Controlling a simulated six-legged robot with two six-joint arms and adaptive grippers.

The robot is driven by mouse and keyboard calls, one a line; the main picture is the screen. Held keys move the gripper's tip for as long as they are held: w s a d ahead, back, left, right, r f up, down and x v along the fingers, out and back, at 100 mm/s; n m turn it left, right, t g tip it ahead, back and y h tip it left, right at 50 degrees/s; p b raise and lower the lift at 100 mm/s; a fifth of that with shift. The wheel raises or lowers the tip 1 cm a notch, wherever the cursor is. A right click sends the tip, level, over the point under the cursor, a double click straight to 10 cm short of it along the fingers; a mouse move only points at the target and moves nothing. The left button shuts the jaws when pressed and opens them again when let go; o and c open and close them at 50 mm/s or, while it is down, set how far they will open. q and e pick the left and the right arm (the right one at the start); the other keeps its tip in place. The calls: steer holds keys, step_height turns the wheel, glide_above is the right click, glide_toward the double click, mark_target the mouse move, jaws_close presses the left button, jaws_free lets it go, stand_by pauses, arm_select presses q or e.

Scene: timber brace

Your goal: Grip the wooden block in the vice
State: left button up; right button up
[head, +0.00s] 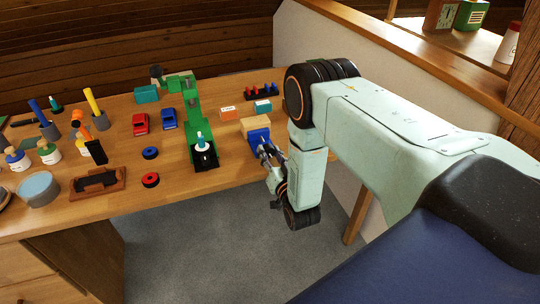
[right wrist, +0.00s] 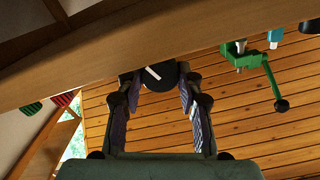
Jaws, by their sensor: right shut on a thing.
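The blue vice (head: 260,138) is at the table's front edge, right of the green stand. The tan wooden block (head: 256,124) is at the vice's far side, its top showing; I cannot tell whether the jaws touch it. My right gripper (head: 267,153) is at the vice's near side, just off the table edge. In the right wrist view its two fingers (right wrist: 167,88) are on either side of a dark round knob (right wrist: 160,74) with a white line, and are shut on it. The vice body and block are hidden there. My left gripper is not in view.
Toy cars and pots crowd the left. A wall (head: 330,45) bounds the right.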

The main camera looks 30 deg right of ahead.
steer(key=shift+m, duration=0.5)
steer(key=shift+d, duration=0.1)
steer(key=o, duration=1.2)
steer(key=shift+s+r, duration=0.1)
steer(key=shift+r, duration=0.05)
steer(key=shift+c, duration=0.2)
steer(key=v, duration=1.2)
